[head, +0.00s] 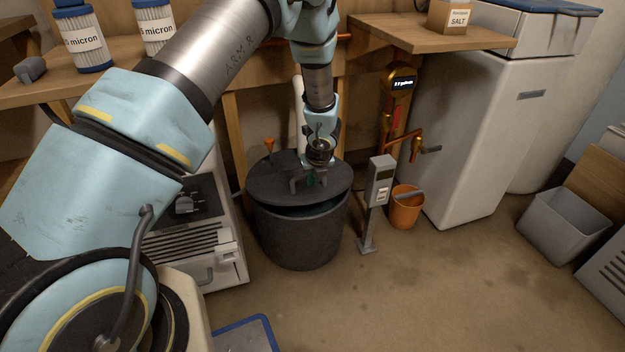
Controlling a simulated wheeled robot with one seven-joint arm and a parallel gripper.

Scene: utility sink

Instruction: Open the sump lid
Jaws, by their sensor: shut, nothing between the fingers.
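The sump is a dark grey round basin (300,238) on the floor in the middle of the head view. Its dark round lid (268,186) lies over the top. A raised handle (294,184) stands on the lid. My gripper (317,178) points down at the lid from above, just right of the handle's visible left end. Its fingers are shut and empty. They are small and partly hidden, so I cannot tell whether they touch the handle.
A grey post box (381,180) and an orange bucket (405,210) stand right of the sump. A white unit (215,255) with a vented front is close on the left. Copper pipework with a gauge (402,85) is behind. Open floor lies in front and right.

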